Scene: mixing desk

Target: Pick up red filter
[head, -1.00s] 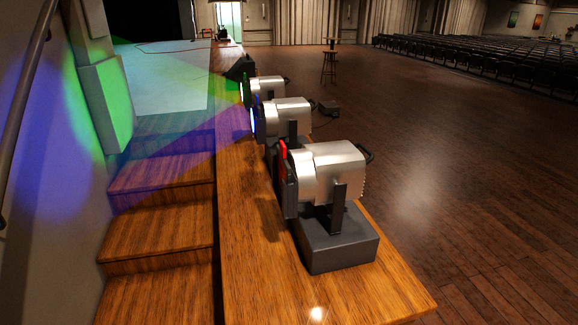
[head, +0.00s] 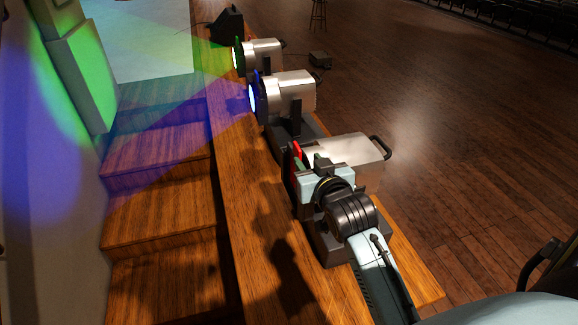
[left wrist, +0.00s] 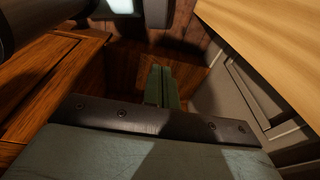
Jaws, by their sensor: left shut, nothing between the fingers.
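The red filter (head: 297,151) shows as a thin red edge at the front of the nearest silver spotlight (head: 345,152). My right gripper (head: 305,162) is in front of this spotlight, with its fingers right at the filter. The gripper body hides the lower part of the filter and much of the lamp. I cannot tell whether the fingers touch the filter or have closed on it. My left gripper (left wrist: 162,88) shows only in the left wrist view; its fingers are together and empty, above the wooden floor.
A blue-lit spotlight (head: 290,93) and a green-lit one (head: 260,55) stand farther along the wooden ledge (head: 243,205). Wooden steps (head: 165,218) lie left of it. The open floor (head: 470,150) on the right is clear.

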